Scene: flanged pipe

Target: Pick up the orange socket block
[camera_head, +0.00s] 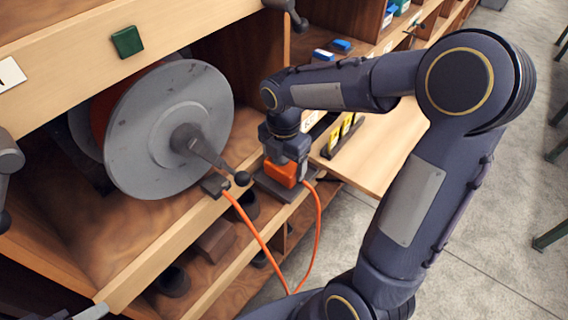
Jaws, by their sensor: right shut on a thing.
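The orange socket block (282,174) sits at the front edge of the wooden shelf, on or just above a dark grey base (274,188). My right gripper (289,160) reaches down over it from above and is shut on it. The fingers partly cover the block. An orange cable (318,230) hangs in a loop below the shelf, running from near the block to a dark plug (215,185) at the left. My left gripper is not clearly in view; only a small grey part shows at the lower left edge.
A large grey cable reel (170,130) with a crank handle (212,155) stands left of the block. Dark cups and a brown block (215,241) lie on the lower shelf. A black rack with yellow labels (345,134) stands to the right. Open floor lies at the right.

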